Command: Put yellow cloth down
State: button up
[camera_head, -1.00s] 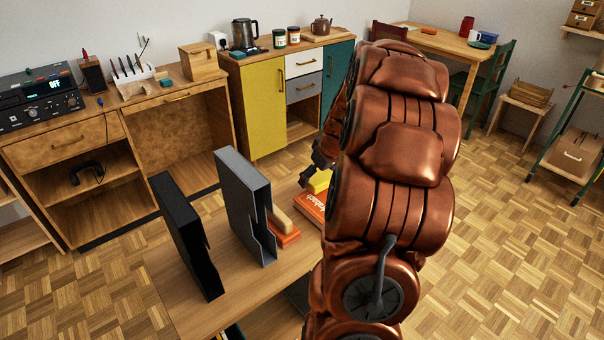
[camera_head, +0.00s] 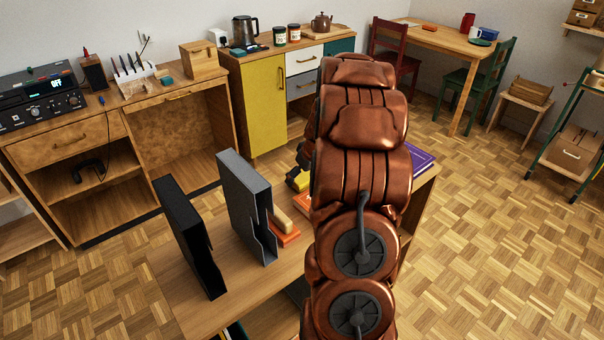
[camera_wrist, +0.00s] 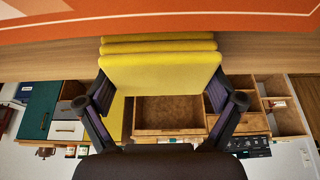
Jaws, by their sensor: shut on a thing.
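The folded yellow cloth (camera_wrist: 160,72) is between the two fingers of my gripper (camera_wrist: 160,92) in the wrist view, which looks upside down. My gripper is shut on it. In the head view the cloth (camera_head: 302,181) shows as a small yellow patch beside my gripper (camera_head: 297,179), mostly hidden by my arm. An orange book or box (camera_wrist: 160,20) lies close to the cloth, and I cannot tell whether they touch. Its corner shows in the head view (camera_head: 309,197).
The wooden shelf top (camera_head: 185,298) carries a black file holder (camera_head: 189,240), a grey file holder (camera_head: 247,205), an orange item with a wooden block (camera_head: 284,226), and a purple book (camera_head: 420,159). My arm covers the middle. Bare wood shows at the front left.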

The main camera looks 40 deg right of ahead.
jog(key=shift+f, duration=0.1)
jog(key=shift+f, duration=0.1)
jog(key=o, duration=1.2)
